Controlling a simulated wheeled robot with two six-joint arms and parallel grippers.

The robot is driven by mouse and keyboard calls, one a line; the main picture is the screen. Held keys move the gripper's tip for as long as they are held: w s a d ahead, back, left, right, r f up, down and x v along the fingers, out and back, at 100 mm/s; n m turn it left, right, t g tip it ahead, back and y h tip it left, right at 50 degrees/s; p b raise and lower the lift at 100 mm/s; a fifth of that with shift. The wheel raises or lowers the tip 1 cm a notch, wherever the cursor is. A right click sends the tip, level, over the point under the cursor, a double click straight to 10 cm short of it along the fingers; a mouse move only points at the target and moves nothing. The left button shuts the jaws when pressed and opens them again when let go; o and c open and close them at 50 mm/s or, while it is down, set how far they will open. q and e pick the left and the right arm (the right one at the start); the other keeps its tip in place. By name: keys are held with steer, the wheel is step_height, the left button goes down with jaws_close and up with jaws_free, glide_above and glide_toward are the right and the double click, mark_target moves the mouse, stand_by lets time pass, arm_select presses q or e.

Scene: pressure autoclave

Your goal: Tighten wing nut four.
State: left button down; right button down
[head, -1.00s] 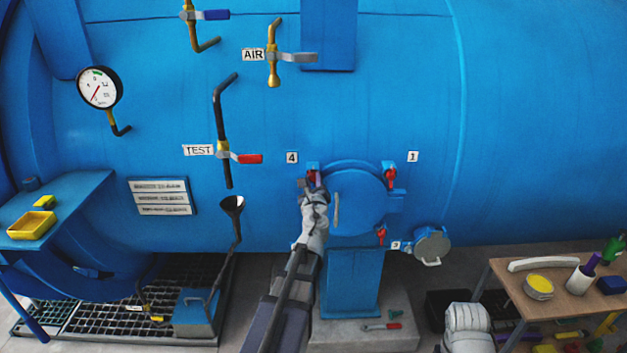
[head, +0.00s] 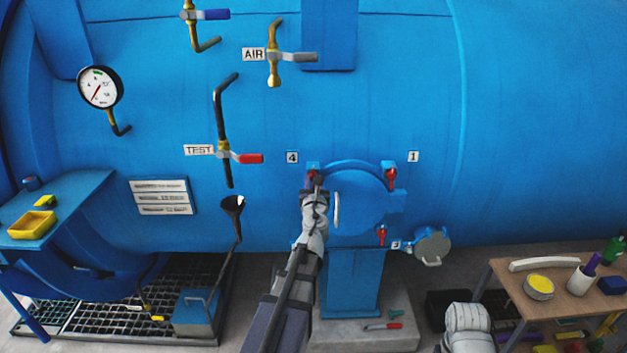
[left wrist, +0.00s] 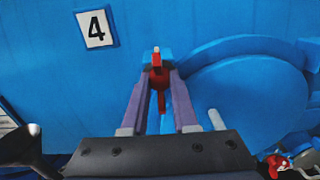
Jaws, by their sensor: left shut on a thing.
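Wing nut four is red and sits beside the label 4 (head: 292,157), at the upper left of the round blue door (head: 358,200). In the left wrist view the red wing nut (left wrist: 157,78) stands upright between the fingertips. My left gripper (head: 314,181) is shut on it, and its two fingers (left wrist: 158,80) touch it from both sides. In the head view the gripper partly hides the nut.
Other red wing nuts sit by label 1 (head: 391,178) and at the door's lower right (head: 381,236). A pale door handle (head: 337,209) is close to the right of my left gripper. A round grey hatch (head: 432,245) and a small table (head: 562,300) are to the right.

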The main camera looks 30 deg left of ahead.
stand_by(0.3)
arm_select(q)
steer(key=c, duration=0.7)
jaws_free()
steer(key=shift+s, duration=0.1)
steer(key=v, duration=0.7)
steer(key=shift+s+d, duration=0.25)
